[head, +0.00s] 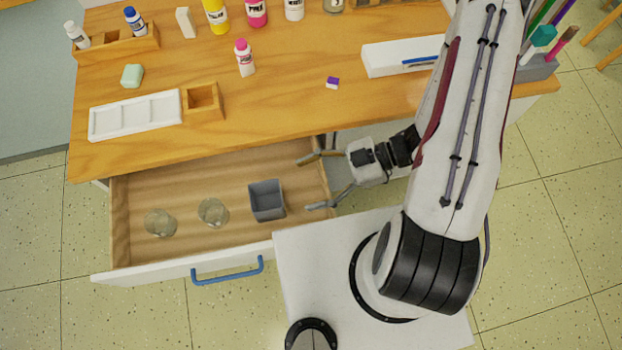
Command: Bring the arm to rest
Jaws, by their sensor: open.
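My gripper (318,182) is open and empty, with its fingers spread and pointing left. It shows over the right end of the open drawer (187,264), near the front edge of the wooden desk (270,128). My arm comes down from the top right of the view and hides part of the desk's right side. The gripper is apart from the grey square cup (267,200) in the drawer.
Two clear round pieces (160,222) (212,211) lie in the drawer, which has a blue handle (227,270). On the desk are a white palette (135,114), a small wooden box (203,102), a pink-capped bottle (244,58) and a white box (402,57). Paint bottles line the back.

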